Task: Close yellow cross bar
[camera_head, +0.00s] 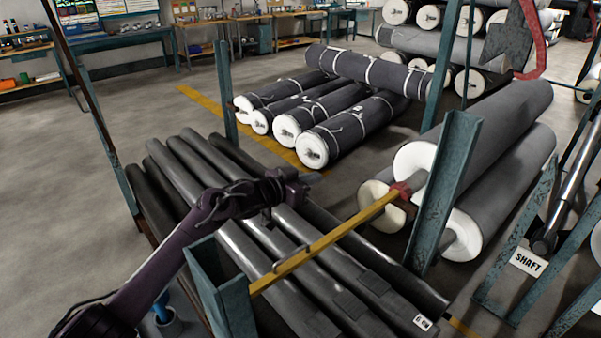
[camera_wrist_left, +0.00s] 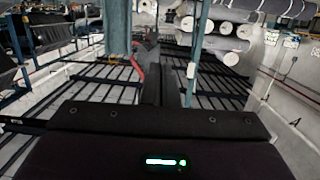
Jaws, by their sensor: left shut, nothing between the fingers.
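The yellow cross bar (camera_head: 325,243) runs slantwise from a near teal post (camera_head: 222,285) up to a red end piece (camera_head: 401,192) beside the right teal post (camera_head: 446,190). I cannot tell whether its far end is seated there. A small dark handle sits on the bar. My left gripper (camera_head: 306,182) is shut and empty, above the dark rolls and behind the bar, apart from it in the picture. In the left wrist view, my dark wrist housing fills the bottom, and the bar cannot be made out. My right gripper is not in view.
Long dark rolls (camera_head: 240,235) lie in the rack under my left arm. Grey rolls with white ends (camera_head: 490,155) are stacked at the right. More wrapped rolls (camera_head: 350,130) lie behind, past a yellow floor line (camera_head: 205,103). Open floor is at the left.

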